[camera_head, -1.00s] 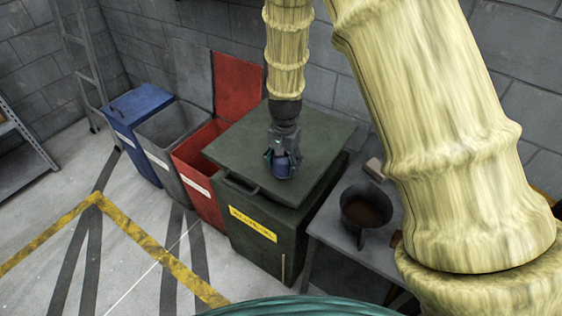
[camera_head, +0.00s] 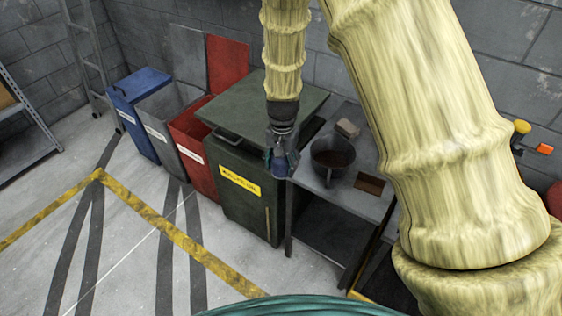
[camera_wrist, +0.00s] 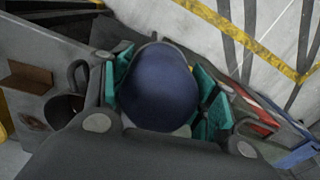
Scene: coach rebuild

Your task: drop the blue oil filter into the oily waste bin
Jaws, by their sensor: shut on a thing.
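My gripper (camera_head: 281,156) is shut on the blue oil filter (camera_head: 281,166). In the wrist view the filter (camera_wrist: 160,88) is a rounded dark blue body between the teal finger pads. In the head view the gripper hangs at the right front edge of a dark green bin (camera_head: 238,200), between it and a bench. The green bin's lid (camera_head: 262,100) is down. Its yellow label is too small to read surely. A red bin (camera_head: 192,150) with its lid raised stands left of it; its white label is also unreadable, so I cannot tell which bin is for oily waste.
A grey open bin (camera_head: 160,120) and a blue lidded bin (camera_head: 137,90) stand farther left. Clear floor with a yellow line (camera_head: 165,228) lies in front of the bins.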

